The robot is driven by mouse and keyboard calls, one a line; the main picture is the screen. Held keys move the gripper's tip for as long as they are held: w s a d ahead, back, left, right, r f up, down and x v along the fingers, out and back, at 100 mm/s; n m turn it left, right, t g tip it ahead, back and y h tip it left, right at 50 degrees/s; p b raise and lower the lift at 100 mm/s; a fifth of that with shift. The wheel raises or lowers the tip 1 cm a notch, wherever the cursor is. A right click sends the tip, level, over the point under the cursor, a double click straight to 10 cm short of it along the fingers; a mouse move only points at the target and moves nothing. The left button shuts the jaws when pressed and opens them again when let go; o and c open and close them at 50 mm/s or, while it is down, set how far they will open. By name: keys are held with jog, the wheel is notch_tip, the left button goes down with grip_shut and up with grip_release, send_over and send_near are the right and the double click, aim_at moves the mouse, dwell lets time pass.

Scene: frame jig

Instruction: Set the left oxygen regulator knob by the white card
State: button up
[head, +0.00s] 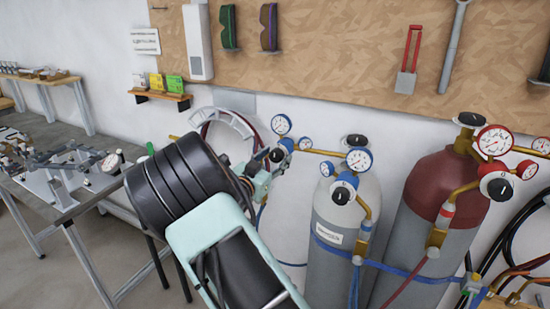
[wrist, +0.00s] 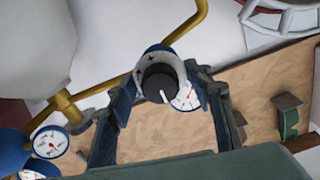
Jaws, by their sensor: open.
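The left regulator knob (head: 277,155) is black, set in a blue and white regulator, and partly hidden behind my gripper in the head view. In the wrist view the black knob (wrist: 159,83) shows a white pointer line and lies between my fingers. My gripper (wrist: 162,80) is open, one finger on each side of the knob; I cannot tell whether they touch it. In the head view my gripper (head: 260,172) is in front of the left regulator. The white card (head: 145,41) hangs on the wall at upper left; its dark print is too small to read.
A grey cylinder (head: 330,262) and a red-topped cylinder (head: 435,190) carry more regulators, gauges and brass pipes close to the right of my gripper. Hoses hang below. A grey table (head: 60,205) with metal fixtures stands at left. A tool board (head: 340,45) is behind.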

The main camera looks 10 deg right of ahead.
jog(key=shift+c, duration=0.2)
jog(key=c, duration=1.1)
jog(key=shift+f+b, duration=0.1)
jog(key=shift+b, duration=0.35)
